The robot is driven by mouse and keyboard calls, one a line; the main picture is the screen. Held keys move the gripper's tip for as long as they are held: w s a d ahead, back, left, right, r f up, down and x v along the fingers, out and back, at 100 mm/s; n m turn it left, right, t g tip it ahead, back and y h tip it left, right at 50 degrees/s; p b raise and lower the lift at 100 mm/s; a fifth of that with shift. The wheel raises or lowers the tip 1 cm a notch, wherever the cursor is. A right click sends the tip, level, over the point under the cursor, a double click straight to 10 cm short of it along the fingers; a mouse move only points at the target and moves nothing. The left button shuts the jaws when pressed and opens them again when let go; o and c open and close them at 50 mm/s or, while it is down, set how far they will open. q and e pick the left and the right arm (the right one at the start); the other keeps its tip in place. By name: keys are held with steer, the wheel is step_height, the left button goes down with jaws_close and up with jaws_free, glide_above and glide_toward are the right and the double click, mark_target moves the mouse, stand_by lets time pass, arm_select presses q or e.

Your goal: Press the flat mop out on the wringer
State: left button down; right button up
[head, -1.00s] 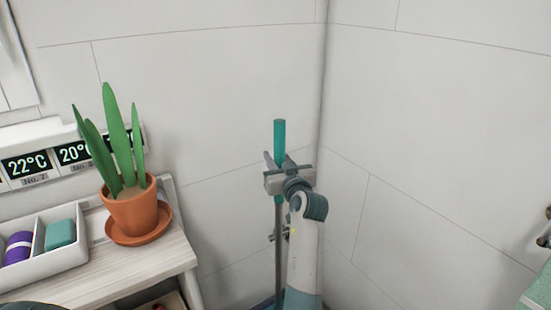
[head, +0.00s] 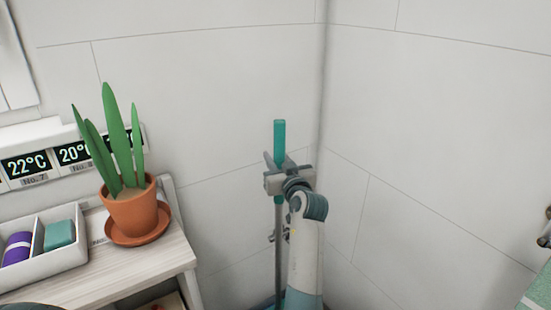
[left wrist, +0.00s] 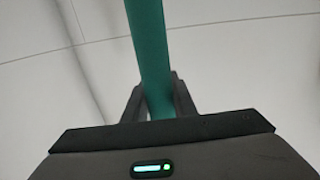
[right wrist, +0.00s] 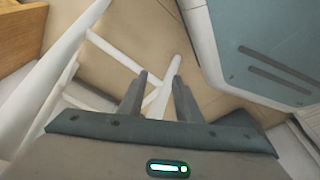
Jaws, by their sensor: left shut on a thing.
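The mop's handle stands upright near the wall corner in the head view, with a teal grip (head: 280,138) above a thin grey pole (head: 278,245). In the left wrist view the teal handle (left wrist: 150,50) runs between the fingers (left wrist: 158,98). A blue edge (head: 264,304) shows at the bottom of the head view; I cannot tell what it belongs to. The mop's flat head and the wringer cannot be made out. My right gripper (right wrist: 158,95) is open and empty.
White walls meet behind the handle. White rails (right wrist: 75,55) lie below the right gripper. A green-topped edge (head: 538,293) shows at the right.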

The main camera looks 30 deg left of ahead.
arm_select(q)
steer(key=shift+d+r+p, duration=0.1)
steer(key=shift+r+p, duration=3.35)
steer(key=shift+r, duration=1.6)
steer(key=shift+f, duration=0.2)
